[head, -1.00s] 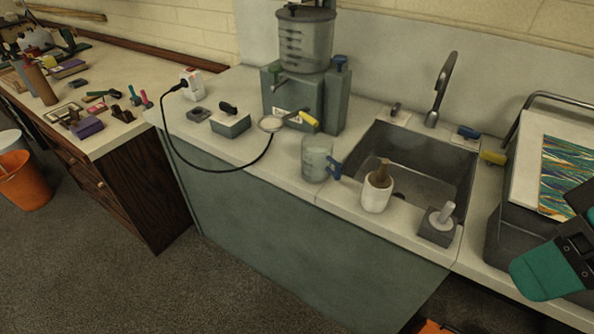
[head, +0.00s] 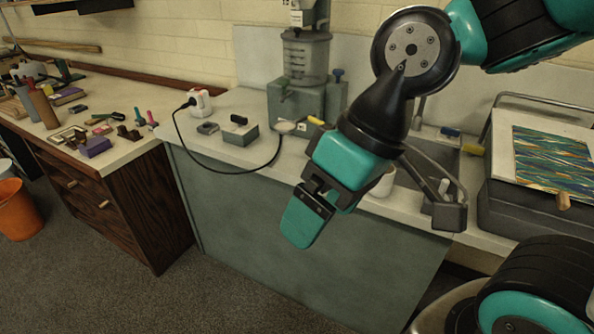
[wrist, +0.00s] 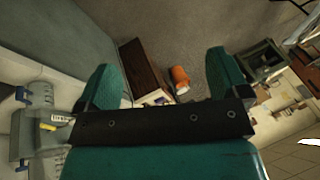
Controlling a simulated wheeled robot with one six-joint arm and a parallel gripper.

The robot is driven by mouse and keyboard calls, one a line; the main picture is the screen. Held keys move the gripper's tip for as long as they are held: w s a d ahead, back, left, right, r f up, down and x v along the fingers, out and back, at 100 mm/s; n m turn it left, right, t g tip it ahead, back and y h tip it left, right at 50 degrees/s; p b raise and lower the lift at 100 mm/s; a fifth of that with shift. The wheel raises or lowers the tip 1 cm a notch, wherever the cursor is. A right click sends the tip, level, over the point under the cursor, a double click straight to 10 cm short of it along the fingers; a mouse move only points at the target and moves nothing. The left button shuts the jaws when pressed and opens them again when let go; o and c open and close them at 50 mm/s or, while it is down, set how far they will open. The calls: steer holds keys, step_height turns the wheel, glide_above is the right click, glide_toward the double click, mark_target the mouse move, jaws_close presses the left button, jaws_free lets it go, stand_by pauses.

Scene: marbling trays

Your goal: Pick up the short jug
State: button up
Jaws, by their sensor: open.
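My gripper (head: 305,215) hangs in front of the counter, pointing down and left in the head view. In the wrist view its two teal fingers are wide apart, and my gripper (wrist: 163,85) is open with nothing between them. The jug lies outside the fingers, off to the left.
The grey machine (head: 297,105) with a clear tank stands left of my arm. A white cup (head: 385,183) is partly behind my wrist. A grey block (head: 447,215) sits by the sink. A black cable (head: 215,168) hangs over the counter front. An orange bucket (head: 18,208) stands on the floor.

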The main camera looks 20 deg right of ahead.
steer(key=w+d+f+m+t+y+b, duration=0.1)
steer(key=w+d+f+m+t+b, duration=0.3)
steer(key=w+f+m+b, duration=0.4)
steer(key=w+d+f+m+t+b, duration=0.3)
steer(key=w+f+m+t+b, duration=0.15)
steer(key=f+b, duration=0.4)
steer(key=w+d+f+m+t+h+b, duration=0.2)
steer(key=d+f+m+t+h+b, duration=0.15)
steer(key=d+m+b, duration=0.45)
steer(key=w+d+f+m+t+h+b, duration=0.2)
steer(key=w+d+m+t+h+b, duration=0.15)
steer(key=d+m+b, duration=0.45)
steer(key=w+d+p, duration=0.1)
steer(key=w+p, duration=0.2)
steer(key=p, duration=0.1)
steer(key=w+d+n+p, duration=0.1)
steer(key=w+p, duration=0.3)
steer(key=p, duration=0.1)
steer(key=w+d+n+t+p, duration=0.1)
steer(key=w+p, duration=0.3)
steer(key=shift+w+d+f, duration=0.1)
steer(key=shift+f, duration=0.25)
steer(key=w+p, duration=0.3)
steer(key=w, duration=0.1)
steer(key=shift+w+p, duration=0.2)
steer(key=shift+p, duration=0.15)
steer(key=shift+w+f, duration=0.25)
steer(key=shift+w, duration=0.15)
steer(key=c, duration=1.3)
steer(key=shift+c, duration=0.2)
